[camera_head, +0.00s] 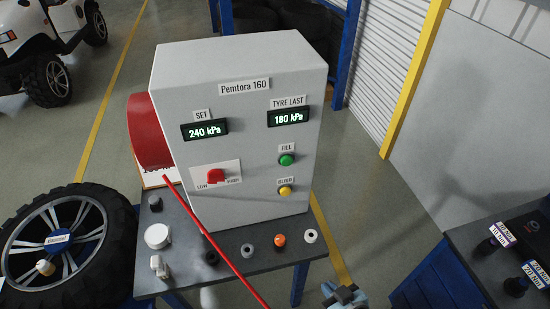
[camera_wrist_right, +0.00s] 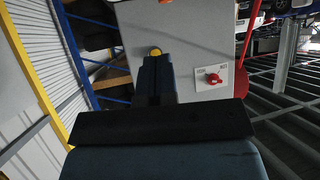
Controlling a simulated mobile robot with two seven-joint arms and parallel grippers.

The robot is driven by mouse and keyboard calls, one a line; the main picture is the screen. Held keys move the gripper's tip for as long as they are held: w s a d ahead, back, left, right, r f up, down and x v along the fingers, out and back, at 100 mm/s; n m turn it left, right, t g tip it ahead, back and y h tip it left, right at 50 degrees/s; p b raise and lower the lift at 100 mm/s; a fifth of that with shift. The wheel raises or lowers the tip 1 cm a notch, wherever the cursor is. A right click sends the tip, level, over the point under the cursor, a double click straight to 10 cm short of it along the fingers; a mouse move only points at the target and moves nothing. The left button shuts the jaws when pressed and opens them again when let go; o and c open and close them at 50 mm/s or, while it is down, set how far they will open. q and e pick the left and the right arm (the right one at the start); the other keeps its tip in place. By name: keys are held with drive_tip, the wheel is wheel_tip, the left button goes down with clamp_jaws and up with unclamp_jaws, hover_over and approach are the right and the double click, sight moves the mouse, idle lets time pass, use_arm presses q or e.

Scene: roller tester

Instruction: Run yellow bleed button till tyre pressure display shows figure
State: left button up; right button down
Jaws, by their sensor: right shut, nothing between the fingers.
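The yellow bleed button (camera_head: 285,191) is on the front of the grey pressure box (camera_head: 240,70), low on the right. The "TYRE LAST" display (camera_head: 289,117) reads 180 kPa. My right gripper (camera_head: 345,292) is at the bottom edge of the head view, in front of the box and below the button. In the right wrist view the gripper (camera_wrist_right: 156,65) is shut and empty. Its tips point at the yellow button (camera_wrist_right: 156,50), which shows just past them; whether they touch it is unclear there, but the head view shows them apart. My left gripper is not in view.
A "SET" display (camera_head: 205,130) reads 240 kPa. A green fill button (camera_head: 287,160) is above the yellow one, and a red LOW/HIGH switch (camera_head: 216,176) to the left. A wheel (camera_head: 65,245) is at left.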

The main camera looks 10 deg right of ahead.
sight(285, 192)
use_arm(q)
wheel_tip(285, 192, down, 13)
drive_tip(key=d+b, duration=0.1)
drive_tip(key=b, duration=1.3)
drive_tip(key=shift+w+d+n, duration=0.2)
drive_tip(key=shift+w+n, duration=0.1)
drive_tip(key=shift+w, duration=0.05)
use_arm(e)
drive_tip(key=w+a+n+t+y, duration=0.1)
drive_tip(key=w+n+t+y, duration=0.1)
drive_tip(key=w+t+y, duration=0.3)
drive_tip(key=w+a+r+n+t+y, duration=0.1)
drive_tip(key=w+t+y, duration=0.3)
drive_tip(key=w, duration=0.9)
drive_tip(key=shift+a+r+n+t+y, duration=0.25)
drive_tip(key=shift+n+t+y, duration=0.15)
drive_tip(key=shift+y, duration=0.5)
use_arm(q)
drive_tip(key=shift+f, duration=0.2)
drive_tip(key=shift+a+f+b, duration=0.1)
drive_tip(key=shift+b, duration=0.25)
use_arm(e)
drive_tip(key=shift+w, duration=0.15)
